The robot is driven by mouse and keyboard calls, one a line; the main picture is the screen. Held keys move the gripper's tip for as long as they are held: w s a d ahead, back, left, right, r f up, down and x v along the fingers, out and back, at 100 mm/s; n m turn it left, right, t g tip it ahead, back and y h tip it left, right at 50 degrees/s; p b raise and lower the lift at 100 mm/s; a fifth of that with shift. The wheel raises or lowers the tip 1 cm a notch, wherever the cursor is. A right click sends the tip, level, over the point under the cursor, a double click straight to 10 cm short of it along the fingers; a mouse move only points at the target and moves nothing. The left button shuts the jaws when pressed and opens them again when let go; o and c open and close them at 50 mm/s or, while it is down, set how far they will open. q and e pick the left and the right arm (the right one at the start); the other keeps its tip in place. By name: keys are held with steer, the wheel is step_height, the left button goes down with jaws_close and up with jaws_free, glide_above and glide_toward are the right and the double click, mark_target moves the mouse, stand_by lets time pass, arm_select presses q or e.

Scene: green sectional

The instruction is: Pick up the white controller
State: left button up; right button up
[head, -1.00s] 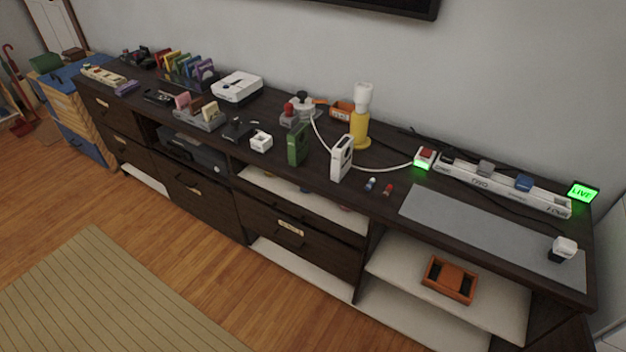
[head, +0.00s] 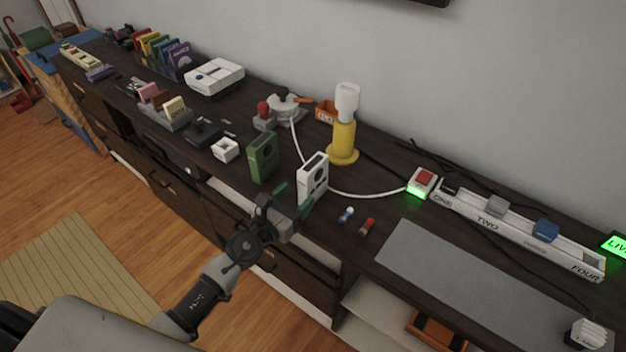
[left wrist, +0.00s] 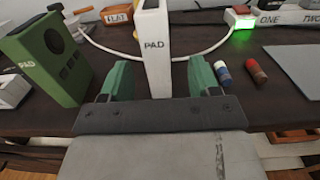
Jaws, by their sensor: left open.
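The white controller (head: 313,178) stands upright near the front edge of the dark cabinet top, with a white cable beside it. In the left wrist view the white controller (left wrist: 154,50) carries the word PAD and stands between the two green fingers, with gaps on both sides. My left gripper (head: 292,198) is open at the controller's front; it also shows in the left wrist view (left wrist: 158,80). A green controller (head: 262,157), also marked PAD in the left wrist view (left wrist: 47,62), stands just left of the white one. My right gripper is not in view.
Two small cylinders, blue-white (head: 347,214) and red (head: 367,226), lie to the right. A yellow stand (head: 343,143) is behind. A power strip (head: 515,234) and grey mat (head: 470,290) lie further right.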

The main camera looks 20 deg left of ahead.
mark_target(311, 180)
arm_select(q)
steer(key=shift+x, duration=0.85)
steer(key=x, duration=0.5)
steer(key=shift+w+a+f, duration=0.1)
steer(key=shift+w, duration=0.1)
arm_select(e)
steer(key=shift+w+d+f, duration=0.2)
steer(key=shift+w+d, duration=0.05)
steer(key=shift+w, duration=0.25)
arm_select(q)
steer(key=c, duration=1.1)
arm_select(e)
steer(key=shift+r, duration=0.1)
